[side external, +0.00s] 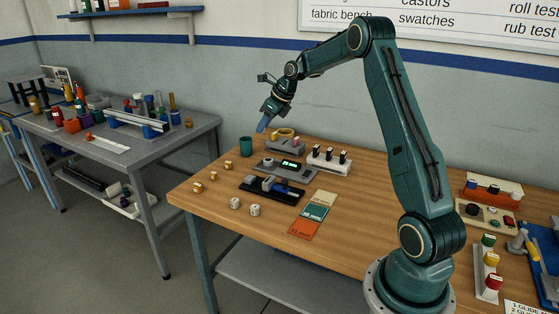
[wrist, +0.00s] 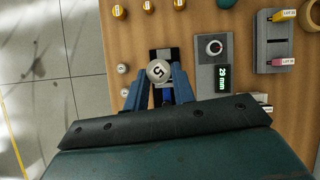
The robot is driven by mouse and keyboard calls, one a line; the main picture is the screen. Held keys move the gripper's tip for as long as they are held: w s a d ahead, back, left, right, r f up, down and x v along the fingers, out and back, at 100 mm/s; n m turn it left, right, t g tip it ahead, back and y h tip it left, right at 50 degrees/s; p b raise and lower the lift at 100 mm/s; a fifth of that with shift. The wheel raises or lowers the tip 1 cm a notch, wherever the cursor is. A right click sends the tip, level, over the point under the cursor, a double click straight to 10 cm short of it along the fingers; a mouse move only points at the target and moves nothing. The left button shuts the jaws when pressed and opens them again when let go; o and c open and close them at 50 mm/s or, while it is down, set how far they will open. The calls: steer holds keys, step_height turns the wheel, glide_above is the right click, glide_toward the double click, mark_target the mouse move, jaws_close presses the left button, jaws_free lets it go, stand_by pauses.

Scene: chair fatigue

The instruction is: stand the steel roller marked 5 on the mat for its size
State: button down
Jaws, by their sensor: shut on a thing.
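The steel roller marked 5 (wrist: 158,72) shows end-on in the wrist view, between the fingertips of my gripper (wrist: 161,82). My gripper is shut on it. In the side view my gripper (side external: 263,124) is raised above the far left part of the bench, and the roller cannot be made out there. Three mats lie side by side on the bench, a tan one (side external: 319,198), a green one (side external: 314,212) and an orange one (side external: 303,229). The orange mat bears a size label too small to read surely. No mat shows clearly in the wrist view.
A black fixture (side external: 285,193) and a grey unit with a lit mm display (side external: 291,164) stand beyond the mats. Two pale rollers (side external: 235,203) and several brass ones (side external: 213,175) stand to the left. A green cup (side external: 246,146) and a white rack (side external: 328,167) are farther back.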

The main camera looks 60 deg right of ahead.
steer(key=s+d+m+h, duration=0.2)
steer(key=s+d+m, duration=0.15)
steer(key=s, duration=0.75)
steer(key=m+g+h, duration=0.1)
steer(key=m+h, duration=0.1)
steer(key=m, duration=0.3)
glide_above(323, 196)
steer(key=s+a, duration=0.1)
steer(key=s, duration=0.1)
step_height(323, 196, down, 17)
steer(key=shift+w+a+r, duration=0.1)
steer(key=shift+a, duration=0.05)
steer(key=shift+f, duration=2)
steer(key=shift+f, duration=0.15)
steer(key=c, duration=1.2)
jaws_free()
steer(key=shift+o, duration=0.2)
steer(key=shift+r, duration=0.2)
